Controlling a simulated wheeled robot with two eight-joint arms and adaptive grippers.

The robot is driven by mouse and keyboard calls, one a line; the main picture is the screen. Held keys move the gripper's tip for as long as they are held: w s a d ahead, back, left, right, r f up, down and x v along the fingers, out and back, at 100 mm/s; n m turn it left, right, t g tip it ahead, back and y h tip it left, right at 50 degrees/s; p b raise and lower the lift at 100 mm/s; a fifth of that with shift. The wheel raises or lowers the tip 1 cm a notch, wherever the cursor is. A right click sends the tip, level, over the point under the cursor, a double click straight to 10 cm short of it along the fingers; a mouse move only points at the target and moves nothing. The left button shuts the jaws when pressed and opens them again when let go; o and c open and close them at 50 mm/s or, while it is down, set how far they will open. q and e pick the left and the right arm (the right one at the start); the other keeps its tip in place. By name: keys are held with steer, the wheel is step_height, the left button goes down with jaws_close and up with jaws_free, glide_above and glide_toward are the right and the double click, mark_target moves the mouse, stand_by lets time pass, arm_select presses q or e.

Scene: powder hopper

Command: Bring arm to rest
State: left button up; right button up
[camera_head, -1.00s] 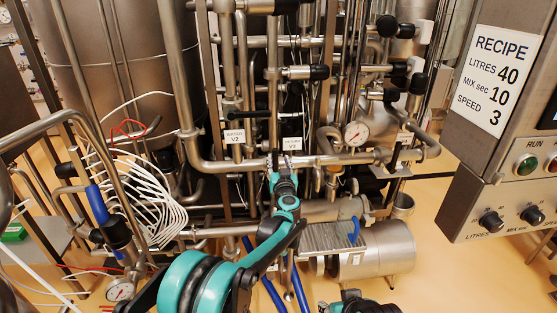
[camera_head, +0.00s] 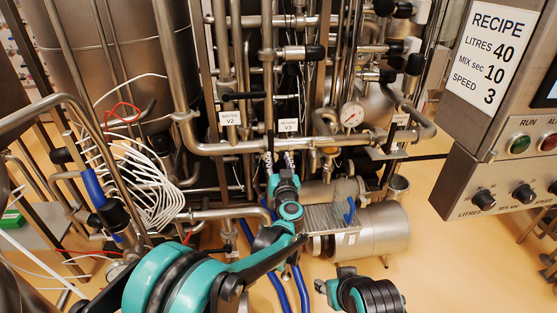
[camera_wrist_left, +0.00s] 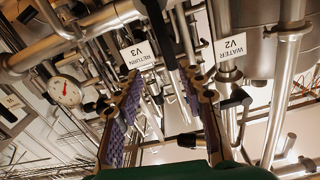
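My left arm comes in from the lower left of the head view. Its gripper (camera_head: 280,160) points at the pipework below the valve labels V2 (camera_head: 231,119) and V3 (camera_head: 289,126). In the left wrist view the two fingers (camera_wrist_left: 165,85) stand apart with purple inner pads, and nothing is held between them. The labels V3 (camera_wrist_left: 137,54) and V2 (camera_wrist_left: 231,47) show beyond the fingertips.
A control panel (camera_head: 510,170) with a recipe sheet (camera_head: 488,58) stands at the right. A steel motor (camera_head: 375,233) lies low at centre right. White cables (camera_head: 150,190) hang at the left. A pressure gauge (camera_head: 352,115) sits among the pipes. Open floor (camera_head: 425,270) shows at lower right.

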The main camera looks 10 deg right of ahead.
arm_select(q)
steer(key=s+a+r+m+g+h, duration=0.1)
steer(key=s+a+r+m+h, duration=0.2)
steer(key=s+a+r+h, duration=0.5)
steer(key=s+a+f+n+g+y, duration=0.1)
steer(key=s+a+f, duration=0.4)
steer(key=s, duration=0.5)
steer(key=s+a+f+n+g+y, duration=0.2)
steer(key=s+a+f+g+y, duration=0.2)
steer(key=s+a, duration=0.4)
steer(key=s+a+f+n+g+y, duration=0.1)
steer(key=s+a+f+g+y, duration=0.2)
steer(key=s, duration=0.9)
steer(key=a+f+g, duration=0.2)
steer(key=a+f, duration=0.2)
steer(key=f, duration=0.1)
steer(key=shift+s, duration=0.2)
